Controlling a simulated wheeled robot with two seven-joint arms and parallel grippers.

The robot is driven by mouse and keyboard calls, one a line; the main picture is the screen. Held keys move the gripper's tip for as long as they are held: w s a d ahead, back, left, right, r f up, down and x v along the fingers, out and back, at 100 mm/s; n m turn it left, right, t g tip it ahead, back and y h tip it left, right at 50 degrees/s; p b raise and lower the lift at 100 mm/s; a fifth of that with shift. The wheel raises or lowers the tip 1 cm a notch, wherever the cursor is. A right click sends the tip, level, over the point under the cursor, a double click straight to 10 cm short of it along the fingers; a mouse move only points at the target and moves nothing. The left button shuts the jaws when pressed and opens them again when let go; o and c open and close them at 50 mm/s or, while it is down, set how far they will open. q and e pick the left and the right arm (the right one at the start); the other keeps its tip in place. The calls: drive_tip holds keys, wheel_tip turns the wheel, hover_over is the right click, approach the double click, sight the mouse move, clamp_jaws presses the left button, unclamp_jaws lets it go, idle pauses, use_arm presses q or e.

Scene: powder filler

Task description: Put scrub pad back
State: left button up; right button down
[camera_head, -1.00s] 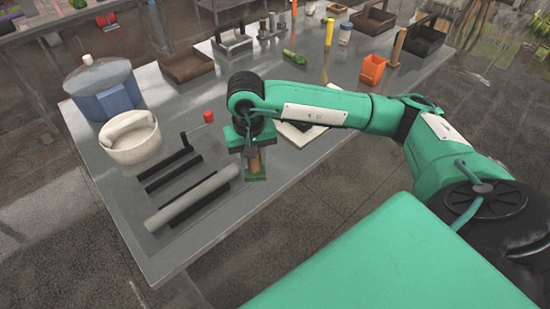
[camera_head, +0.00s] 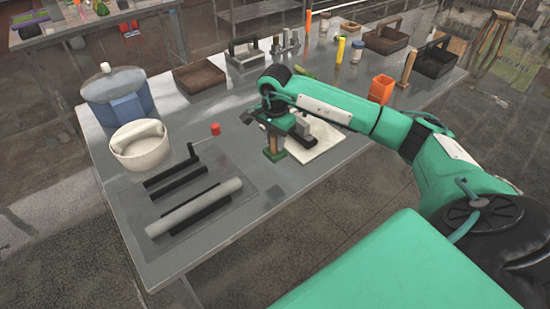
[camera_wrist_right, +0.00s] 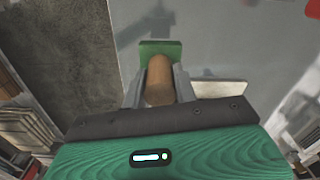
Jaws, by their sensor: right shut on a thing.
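The scrub pad is a green pad (camera_head: 275,156) with a round wooden handle (camera_head: 271,143). My right gripper (camera_head: 270,136) is shut on the handle, with the pad at the lower end. In the right wrist view the handle (camera_wrist_right: 160,82) sits between the two fingers and the green pad (camera_wrist_right: 161,46) lies beyond it. The pad is just left of a white board (camera_head: 322,141) that carries a dark grey block (camera_head: 303,126). I cannot tell whether the pad touches the table. My left gripper is not in view.
A long grey roller (camera_head: 195,207) and dark bars lie on a flat plate at the table's front left. A white bowl (camera_head: 139,147) and a blue pot (camera_head: 117,98) stand at left. An orange container (camera_head: 381,89) stands at right. Bare table (camera_head: 235,148) lies left of the pad.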

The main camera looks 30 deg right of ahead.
sight(275, 152)
wheel_tip(275, 152, down, 5)
drive_tip(key=shift+f+p, duration=0.15)
drive_tip(key=shift+p, duration=0.5)
wheel_tip(275, 152, down, 4)
drive_tip(key=shift+a+r+p, duration=0.1)
drive_tip(key=shift+p, duration=0.7)
drive_tip(key=shift+f, duration=0.3)
drive_tip(key=shift+f+b, duration=0.25)
drive_tip(key=shift+b, duration=0.15)
drive_tip(key=c, duration=1.1)
unclamp_jaws()
drive_tip(key=shift+r, duration=0.1)
drive_tip(key=shift+r, duration=0.1)
